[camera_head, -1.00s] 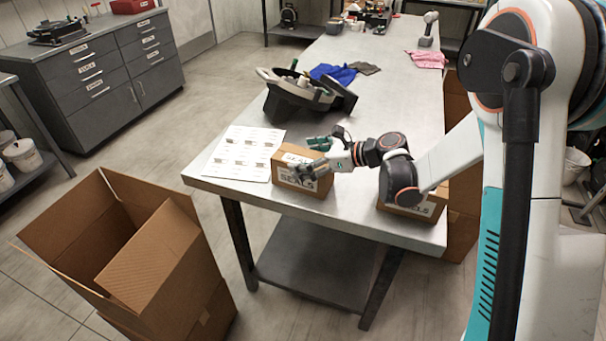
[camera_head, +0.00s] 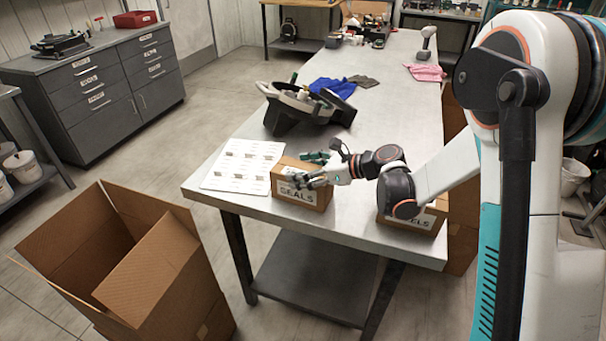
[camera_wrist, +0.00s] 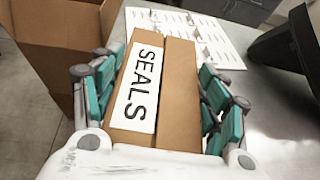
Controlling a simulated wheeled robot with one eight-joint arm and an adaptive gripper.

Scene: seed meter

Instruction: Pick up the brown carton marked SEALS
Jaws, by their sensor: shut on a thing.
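The brown carton marked SEALS (camera_head: 300,196) stands at the near left end of the metal table, next to the printed sheet. My gripper (camera_head: 317,170) is at its top, with fingers on two sides of the carton. In the wrist view the carton (camera_wrist: 178,95) with its white SEALS label lies between the teal-padded fingers (camera_wrist: 158,100), which are shut on it. The carton's base appears to rest on the table; whether there is a gap below it, I cannot tell.
A second labelled carton (camera_head: 412,222) stands right of it, partly behind my arm. A printed sheet (camera_head: 243,166) lies to the left. A large open cardboard box (camera_head: 150,270) is on the floor at left.

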